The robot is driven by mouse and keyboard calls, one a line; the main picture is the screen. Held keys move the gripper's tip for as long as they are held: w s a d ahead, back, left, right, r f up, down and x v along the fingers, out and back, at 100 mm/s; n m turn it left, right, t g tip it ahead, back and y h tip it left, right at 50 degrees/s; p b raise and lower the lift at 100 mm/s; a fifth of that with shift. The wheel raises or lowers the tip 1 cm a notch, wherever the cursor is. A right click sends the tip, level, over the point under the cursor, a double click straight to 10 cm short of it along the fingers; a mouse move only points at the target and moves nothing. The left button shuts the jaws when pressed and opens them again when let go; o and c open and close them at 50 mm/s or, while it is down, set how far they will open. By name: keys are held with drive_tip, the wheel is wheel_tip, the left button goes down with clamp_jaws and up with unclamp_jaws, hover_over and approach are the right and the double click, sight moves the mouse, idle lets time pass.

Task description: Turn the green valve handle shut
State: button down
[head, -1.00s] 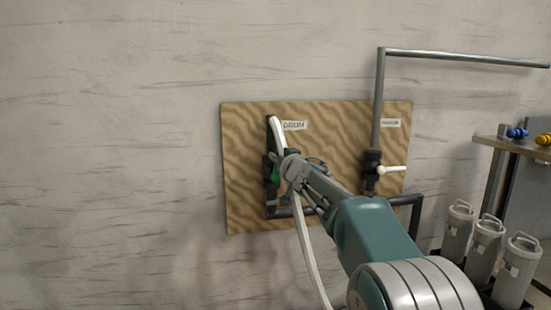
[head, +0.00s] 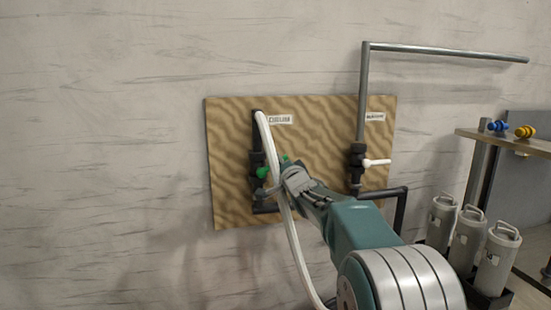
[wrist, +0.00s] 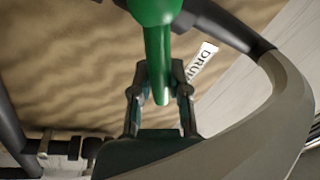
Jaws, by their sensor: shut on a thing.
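The green valve handle (head: 263,172) sits on the dark valve at the left of a wooden board. In the head view its hub shows left of a white hose, and a small green part shows by my gripper (head: 288,172). In the wrist view the green handle (wrist: 157,50) comes down from its round hub at the top. Its lower end lies between the two fingers of my gripper (wrist: 160,85), which are shut on it. The head view partly hides the grip behind my wrist and the hose.
The white hose (head: 287,220) hangs close to my gripper and passes in front of the valve. A second valve with a white handle (head: 376,162) is to the right. Several grey canisters (head: 467,238) and a shelf (head: 505,140) stand at right. The wall at left is clear.

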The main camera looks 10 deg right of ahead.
drive_tip(key=shift+d+f+m+h, duration=0.15)
drive_tip(key=shift+f+m+h, duration=0.35)
drive_tip(key=shift+m, duration=0.65)
drive_tip(key=shift+d+f+m+h, duration=0.15)
drive_tip(key=shift+f+m, duration=0.5)
drive_tip(key=shift+m, duration=0.55)
drive_tip(key=shift+d+f+m+h, duration=0.1)
drive_tip(key=shift+f+m+h, duration=0.4)
drive_tip(key=shift+m, duration=0.65)
drive_tip(key=shift+f, duration=0.25)
drive_tip(key=c, duration=0.6)
unclamp_jaws()
drive_tip(key=shift+r, duration=0.1)
drive_tip(key=shift+r, duration=0.1)
drive_tip(key=s+f, duration=0.1)
drive_tip(key=s, duration=0.6)
drive_tip(key=s+f, duration=0.1)
drive_tip(key=s, duration=0.3)
drive_tip(key=shift+s+f, duration=0.3)
drive_tip(key=shift+s, duration=0.05)
